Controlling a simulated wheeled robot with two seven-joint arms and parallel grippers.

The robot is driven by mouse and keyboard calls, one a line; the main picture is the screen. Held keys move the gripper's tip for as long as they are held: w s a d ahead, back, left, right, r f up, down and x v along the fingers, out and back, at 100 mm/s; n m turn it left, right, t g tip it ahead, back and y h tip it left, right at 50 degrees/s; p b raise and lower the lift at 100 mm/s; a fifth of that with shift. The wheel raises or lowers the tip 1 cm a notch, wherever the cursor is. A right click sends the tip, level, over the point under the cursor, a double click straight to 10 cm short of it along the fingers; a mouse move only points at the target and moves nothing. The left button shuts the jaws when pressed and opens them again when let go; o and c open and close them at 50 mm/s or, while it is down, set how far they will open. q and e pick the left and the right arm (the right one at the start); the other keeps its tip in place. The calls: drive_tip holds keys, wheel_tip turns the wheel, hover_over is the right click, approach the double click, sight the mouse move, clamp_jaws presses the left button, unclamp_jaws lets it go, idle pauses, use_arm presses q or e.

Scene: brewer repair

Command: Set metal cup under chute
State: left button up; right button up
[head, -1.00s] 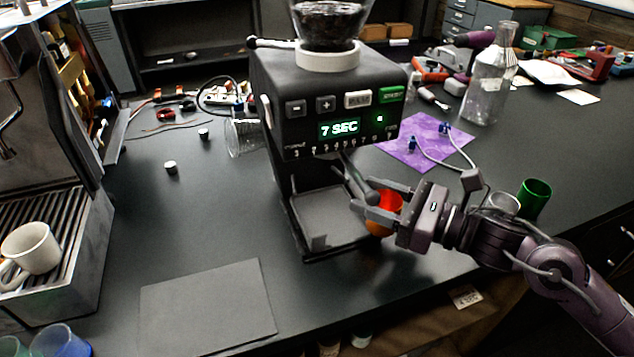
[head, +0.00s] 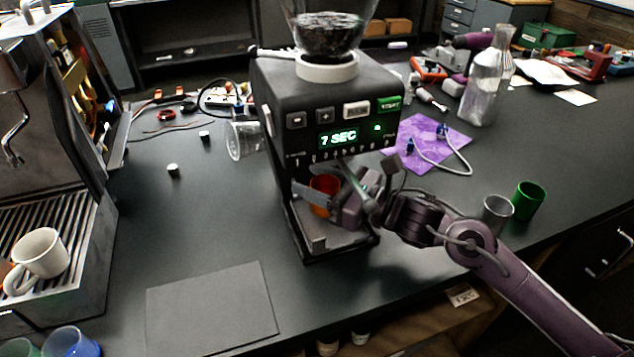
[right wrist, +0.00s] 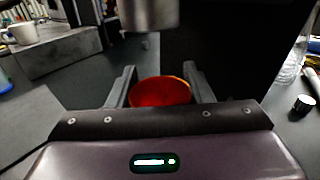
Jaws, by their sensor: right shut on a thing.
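My right gripper (head: 312,177) is shut on an orange-red cup (head: 325,190), with a finger on either side of it. The cup is upright in the open bay of the black grinder (head: 325,95), over the base tray (head: 318,243). I cannot tell whether it touches the tray. In the right wrist view the cup (right wrist: 160,92) shows between the fingers, below and near the metal chute (right wrist: 150,14). A grey metal-looking cup (head: 496,213) stands at the right of the counter, beside a green cup (head: 528,199). My left gripper is not in view.
A glass bottle (head: 486,85) and a purple mat (head: 428,143) are behind right. An espresso machine (head: 60,220) with a white mug (head: 40,256) stands at the left. A dark flat mat (head: 210,308) lies in front. A clear vessel (head: 243,140) is left of the grinder.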

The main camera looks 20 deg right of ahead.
drive_tip(key=shift+s+d+f, duration=0.1)
drive_tip(key=shift+s+f, duration=0.05)
drive_tip(key=shift+f, duration=0.45)
drive_tip(key=shift+f, duration=0.1)
drive_tip(key=shift+f, duration=0.15)
drive_tip(key=o, duration=1.1)
drive_tip(key=shift+r, duration=0.3)
drive_tip(key=shift+s+d+f, duration=0.15)
drive_tip(key=shift+d+f, duration=0.05)
drive_tip(key=shift+f, duration=0.05)
drive_tip(key=b+v, duration=0.1)
drive_tip(key=v, duration=1)
drive_tip(key=shift+s+d+r+b, duration=0.1)
drive_tip(key=shift+s+r+b, duration=0.1)
drive_tip(key=shift+b, duration=0.15)
drive_tip(key=shift+s, duration=0.1)
